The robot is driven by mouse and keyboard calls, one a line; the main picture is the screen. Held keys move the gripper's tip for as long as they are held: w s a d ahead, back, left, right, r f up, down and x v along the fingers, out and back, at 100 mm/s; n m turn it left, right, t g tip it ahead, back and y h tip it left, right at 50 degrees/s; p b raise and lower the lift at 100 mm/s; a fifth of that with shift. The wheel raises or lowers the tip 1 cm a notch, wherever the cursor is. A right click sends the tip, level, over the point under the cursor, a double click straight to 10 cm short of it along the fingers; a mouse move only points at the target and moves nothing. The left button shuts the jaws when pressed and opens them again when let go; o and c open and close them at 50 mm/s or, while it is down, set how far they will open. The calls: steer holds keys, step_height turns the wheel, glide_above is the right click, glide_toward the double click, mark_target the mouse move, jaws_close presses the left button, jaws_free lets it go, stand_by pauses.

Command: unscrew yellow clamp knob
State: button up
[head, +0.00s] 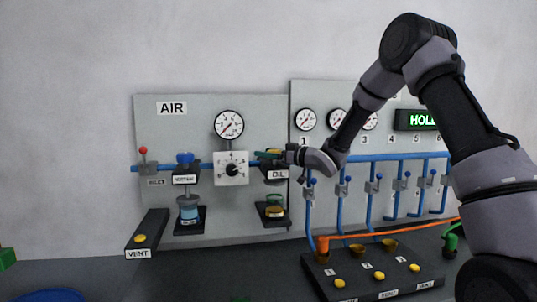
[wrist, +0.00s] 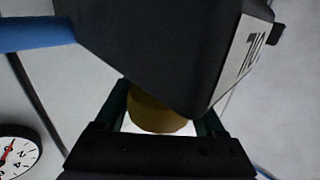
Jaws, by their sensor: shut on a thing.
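The yellow clamp knob (wrist: 158,115) looks dull brownish yellow in the wrist view, round, and sits between my two dark green fingers. My gripper (wrist: 163,112) is shut on it. The black OIL block (wrist: 165,50) fills the upper part of the wrist view and covers part of the knob. In the head view my gripper (head: 270,155) reaches from the right to the top of the OIL block (head: 277,174) on the AIR panel. The knob cannot be made out in the head view.
Below the OIL block a black shelf (head: 262,218) holds a green and amber bowl. The pressure gauge (head: 229,125) and white dial (head: 231,169) are close on the left. A blue pipe (head: 380,158) and numbered valves are on the right, above a black block with yellow buttons (head: 379,275).

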steer(key=shift+s+a+n+g+y, duration=0.15)
steer(key=shift+n+g+y, duration=0.15)
steer(key=shift+n+g, duration=0.45)
steer(key=shift+s+d+n+g+y, duration=0.15)
steer(key=shift+n+g+y, duration=0.25)
steer(key=shift+g, duration=0.65)
steer(key=shift+s+a+n+g+y, duration=0.2)
steer(key=shift+n+g, duration=0.45)
steer(key=shift+g, duration=0.25)
steer(key=shift+r, duration=0.1)
steer(key=o, duration=1.3)
steer(key=shift+o, duration=0.2)
steer(key=s+d, duration=0.2)
steer(key=d, duration=0.8)
steer(key=shift+d, duration=0.4)
